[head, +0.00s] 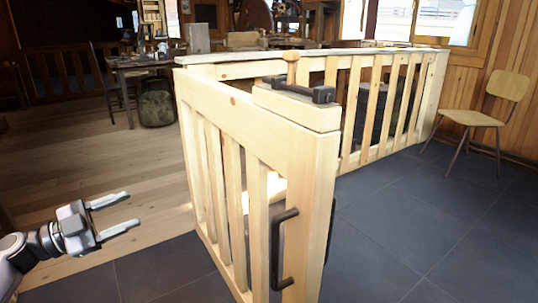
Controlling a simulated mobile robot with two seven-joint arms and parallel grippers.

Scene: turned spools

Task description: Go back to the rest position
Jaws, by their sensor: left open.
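My left gripper (118,215) is at the lower left of the head view. Its two fingers are spread apart, pointing right, with nothing between them. It is to the left of a light wooden gate (243,130) with upright slats, clear of it in the picture. My right gripper is not in the view.
The gate has a black handle (283,248) and a dark latch (300,90) on top. A slatted railing (428,98) runs behind it. A wooden chair (485,112) stands at the right. A cluttered table (140,64) stands at the back left. Floor at the left is open.

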